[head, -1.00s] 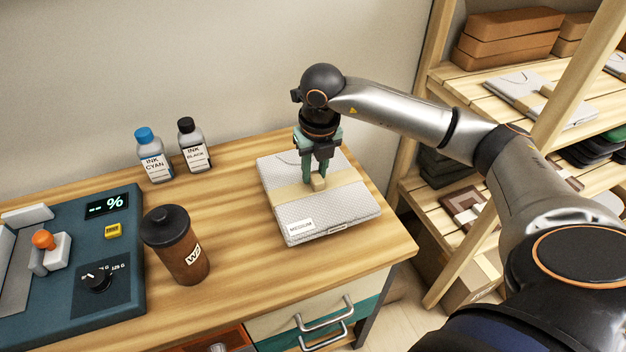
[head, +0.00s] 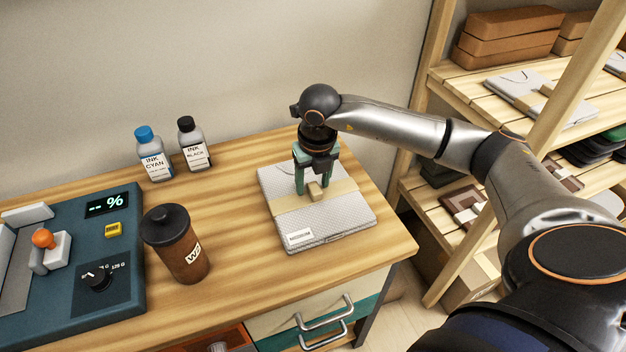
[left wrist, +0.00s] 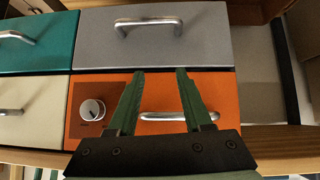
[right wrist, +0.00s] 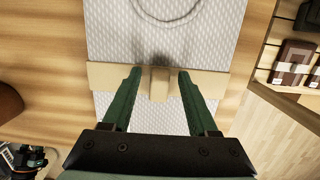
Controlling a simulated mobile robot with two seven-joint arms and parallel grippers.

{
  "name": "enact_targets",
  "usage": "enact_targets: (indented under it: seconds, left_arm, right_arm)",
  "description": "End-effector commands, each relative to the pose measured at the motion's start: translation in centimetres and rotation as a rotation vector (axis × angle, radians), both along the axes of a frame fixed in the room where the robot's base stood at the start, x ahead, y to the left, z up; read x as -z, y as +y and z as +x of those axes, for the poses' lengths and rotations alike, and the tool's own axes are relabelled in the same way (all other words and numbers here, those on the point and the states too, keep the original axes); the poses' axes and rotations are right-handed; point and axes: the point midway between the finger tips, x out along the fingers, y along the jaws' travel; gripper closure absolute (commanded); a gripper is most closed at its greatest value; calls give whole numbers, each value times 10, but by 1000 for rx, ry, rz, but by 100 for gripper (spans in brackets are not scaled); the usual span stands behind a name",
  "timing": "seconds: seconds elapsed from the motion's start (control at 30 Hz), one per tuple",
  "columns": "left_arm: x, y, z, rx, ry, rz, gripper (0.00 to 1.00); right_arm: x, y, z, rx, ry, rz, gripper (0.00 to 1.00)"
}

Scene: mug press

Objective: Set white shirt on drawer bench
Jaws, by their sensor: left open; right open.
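The white shirt (head: 345,217) lies folded and flat on the wooden top of the drawer bench (head: 235,215), near its right end. A tan band with a small raised tab (head: 316,192) wraps it, and a size label shows on its front corner. My right gripper (head: 316,187) points down over the shirt with its fingers parted around the tab. In the right wrist view the open fingers (right wrist: 160,75) stand either side of the tab (right wrist: 160,83), not closed on it. My left gripper (left wrist: 156,72) is open and empty in front of the drawer fronts.
A brown tumbler (head: 179,245), a cyan ink bottle (head: 154,155) and a black ink bottle (head: 194,145) stand left of the shirt. A teal press unit (head: 110,260) fills the bench's left end. Wooden shelves (head: 470,95) with boxes and folded shirts stand at the right.

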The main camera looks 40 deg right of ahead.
Motion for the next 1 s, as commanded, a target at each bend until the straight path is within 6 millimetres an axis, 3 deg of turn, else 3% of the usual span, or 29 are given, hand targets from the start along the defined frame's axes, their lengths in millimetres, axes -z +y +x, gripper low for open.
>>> enact_targets:
  seconds: [0.27, 0.7, 1.0]
  left_arm:
    - [-4, 0, 2, -1, -7, -1, 50]
    - [-5, 1, 2, -3, -7, 1, 50]
    - [-4, 2, 1, -5, -5, 1, 50]
  right_arm:
    - [-13, 0, 0, 1, -4, -1, 41]
    - [-100, 4, -13, 0, -4, 0, 41]
    - [-122, 5, -17, 0, 0, 0, 41]
